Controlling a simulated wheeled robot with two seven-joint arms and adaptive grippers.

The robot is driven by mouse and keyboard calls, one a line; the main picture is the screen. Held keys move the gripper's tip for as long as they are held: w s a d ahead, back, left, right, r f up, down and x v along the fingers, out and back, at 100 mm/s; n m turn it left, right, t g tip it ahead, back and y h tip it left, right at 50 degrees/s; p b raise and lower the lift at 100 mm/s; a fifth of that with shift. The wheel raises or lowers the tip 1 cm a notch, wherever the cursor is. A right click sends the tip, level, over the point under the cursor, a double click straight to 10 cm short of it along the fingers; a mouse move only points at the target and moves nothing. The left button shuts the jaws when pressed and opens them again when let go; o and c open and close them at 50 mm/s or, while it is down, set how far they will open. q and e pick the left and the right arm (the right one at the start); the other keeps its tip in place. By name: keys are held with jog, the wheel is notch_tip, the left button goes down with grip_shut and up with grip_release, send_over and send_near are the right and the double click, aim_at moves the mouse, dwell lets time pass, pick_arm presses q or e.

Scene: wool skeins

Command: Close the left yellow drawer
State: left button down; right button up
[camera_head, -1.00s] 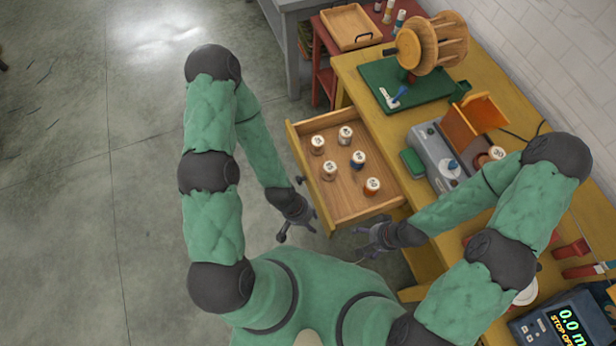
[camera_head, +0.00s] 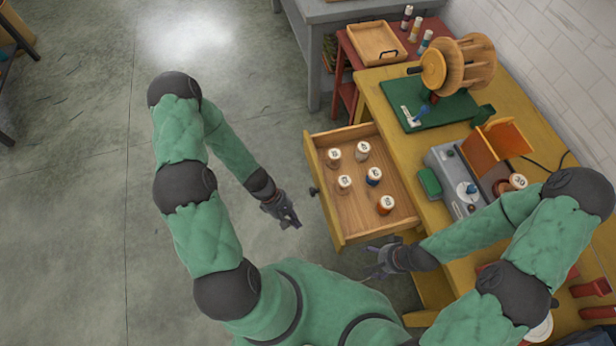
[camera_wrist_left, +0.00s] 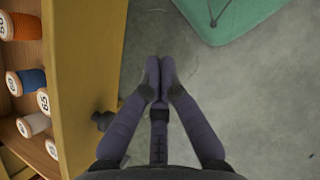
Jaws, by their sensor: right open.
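The yellow drawer (camera_head: 325,200) is pulled out of the left side of the yellow table and holds several labelled thread spools (camera_head: 374,175). Its dark knob (camera_head: 313,191) is on the front panel, which also shows in the left wrist view (camera_wrist_left: 85,60), with the knob (camera_wrist_left: 103,121) beside my fingers. My left gripper (camera_head: 290,219) is outside the drawer, left of its front panel and apart from it. Its fingertips (camera_wrist_left: 160,72) meet, with nothing between them. My right gripper (camera_head: 372,262) is open and empty by the drawer's near side.
The yellow table (camera_head: 385,100) carries a green board (camera_head: 440,112) with a wooden winder (camera_head: 465,62), a grey device (camera_head: 458,175) and an orange holder (camera_head: 495,145). A red stand with a wooden tray (camera_head: 377,45) is behind. The floor left of the drawer is clear.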

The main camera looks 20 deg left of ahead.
pick_arm(q)
jog(key=w+a+r+n+t+h+b, duration=0.1)
jog(key=w+a+r+n+t, duration=0.1)
jog(key=w+a+n+t, duration=0.35)
jog(key=w+a+r+n+t+h, duration=0.1)
jog(key=w+a+r+n+t, duration=0.2)
jog(key=w+a+n, duration=0.4)
jog(key=m+b, duration=0.1)
jog(key=b, duration=0.2)
send_near(316, 175)
jog(key=w+d+f, duration=0.1)
jog(key=w+f, duration=0.1)
jog(key=w+d+f, duration=0.1)
jog(key=f, duration=0.1)
jog(key=shift+d, duration=0.4)
jog(key=shift+w+d, duration=0.4)
jog(key=shift+d, duration=0.1)
jog(key=shift+d, duration=0.1)
